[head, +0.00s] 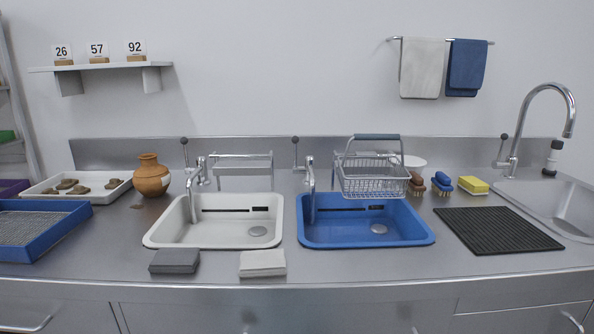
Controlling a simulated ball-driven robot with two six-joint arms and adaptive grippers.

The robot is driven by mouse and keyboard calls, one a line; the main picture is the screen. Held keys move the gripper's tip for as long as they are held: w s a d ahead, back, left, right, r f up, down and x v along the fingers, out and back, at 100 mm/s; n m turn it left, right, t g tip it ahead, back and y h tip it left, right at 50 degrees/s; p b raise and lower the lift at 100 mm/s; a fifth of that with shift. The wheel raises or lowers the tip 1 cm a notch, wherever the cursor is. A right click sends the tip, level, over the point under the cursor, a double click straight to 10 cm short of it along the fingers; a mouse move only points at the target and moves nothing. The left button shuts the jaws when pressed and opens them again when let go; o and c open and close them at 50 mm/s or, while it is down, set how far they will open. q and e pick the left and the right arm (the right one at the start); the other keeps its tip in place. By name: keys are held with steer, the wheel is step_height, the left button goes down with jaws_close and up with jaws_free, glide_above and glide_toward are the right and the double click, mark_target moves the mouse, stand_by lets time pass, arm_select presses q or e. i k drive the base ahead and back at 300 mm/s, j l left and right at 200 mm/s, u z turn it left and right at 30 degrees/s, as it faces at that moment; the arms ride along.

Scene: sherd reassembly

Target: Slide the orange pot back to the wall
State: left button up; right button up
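The orange pot (152,176) stands upright on the steel counter at the left. It is between the white tray of sherds and the white basin. The wall (260,60) rises behind the counter, with a low steel backsplash (120,152) at its foot. The pot's top overlaps the backsplash in the picture; I cannot tell exactly how wide the gap behind it is. Neither of my grippers shows in the head view.
The white tray (98,197) stands left of the pot and a blue tray (50,244) stands in front of it. The white basin (160,236) and a tap (190,186) are to the pot's right. Grey folded cloths (175,261) lie near the front edge.

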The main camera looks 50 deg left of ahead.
mark_target(152, 179)
steer(key=u, duration=2.4)
steer(key=j, duration=0.15)
steer(key=i+z, duration=0.05)
